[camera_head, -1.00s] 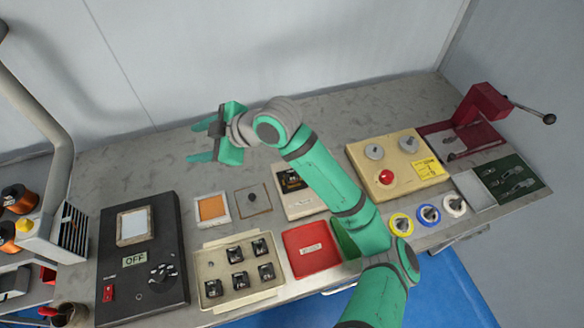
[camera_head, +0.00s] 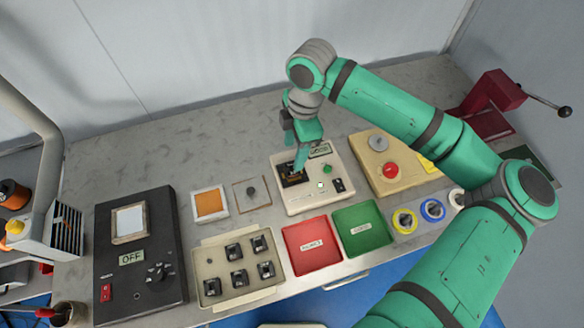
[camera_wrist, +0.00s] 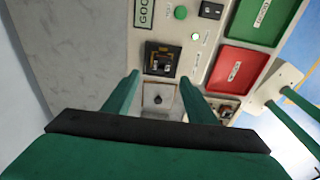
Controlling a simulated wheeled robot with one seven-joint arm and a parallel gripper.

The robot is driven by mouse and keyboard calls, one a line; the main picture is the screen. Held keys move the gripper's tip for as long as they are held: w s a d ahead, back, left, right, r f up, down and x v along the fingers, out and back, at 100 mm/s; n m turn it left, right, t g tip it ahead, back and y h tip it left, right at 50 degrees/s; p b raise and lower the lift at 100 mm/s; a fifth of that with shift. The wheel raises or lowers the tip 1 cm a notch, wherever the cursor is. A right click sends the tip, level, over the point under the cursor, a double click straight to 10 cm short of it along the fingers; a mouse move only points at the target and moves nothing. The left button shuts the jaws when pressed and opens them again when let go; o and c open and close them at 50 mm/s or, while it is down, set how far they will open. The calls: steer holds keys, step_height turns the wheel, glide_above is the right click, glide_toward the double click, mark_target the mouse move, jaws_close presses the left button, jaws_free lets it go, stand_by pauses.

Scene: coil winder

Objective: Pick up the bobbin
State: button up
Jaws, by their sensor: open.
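A small dark bobbin with a copper-coloured part (camera_head: 292,177) sits in the black recess of the cream tester box. It also shows in the wrist view (camera_wrist: 161,62), beyond and between my fingertips. My gripper (camera_head: 299,158) is over the tester, pointing down, with one finger partly covering the recess. In the wrist view my gripper's two fingers (camera_wrist: 160,80) are apart with nothing between them.
Red (camera_head: 312,246) and green (camera_head: 362,227) trays lie in front of the tester. A cream tray (camera_head: 222,292) holds several dark parts. A clear plate with a black knob (camera_head: 252,194) is left of the tester. A box with a red button (camera_head: 383,183) stands right.

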step_height(320, 180, down, 2)
steer(key=shift+a+f, duration=0.15)
steer(key=shift+f, duration=0.1)
steer(key=shift+s+f, duration=0.2)
steer(key=shift+f, duration=2.45)
steer(key=shift+c, duration=0.4)
steer(key=c, duration=1.2)
